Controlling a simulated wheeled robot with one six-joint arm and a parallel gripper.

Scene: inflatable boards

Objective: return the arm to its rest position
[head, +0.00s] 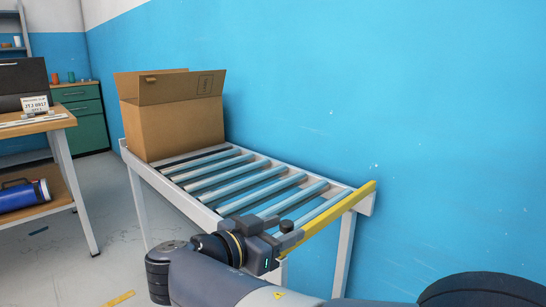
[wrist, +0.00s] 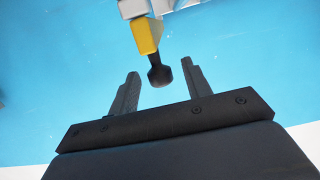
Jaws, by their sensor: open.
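My arm reaches in from the bottom of the head view, stretched toward the near end of the roller conveyor (head: 365,203). My gripper (head: 284,230) is in front of the conveyor's near end, close to its yellow end bar (head: 338,209) in the picture. In the wrist view my gripper (wrist: 160,69) has its two dark fingers spread apart. A black rounded knob on a yellow piece (wrist: 146,36) shows in the gap between the fingers. I cannot tell whether it lies between them or beyond them. No held object is visible.
An open cardboard box (head: 180,128) stands on the far end of the conveyor. At left is a workbench (head: 52,124) with a blue cylinder (head: 22,195) on its lower shelf. A green cabinet (head: 88,118) stands behind. A blue wall (head: 400,100) runs along the right.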

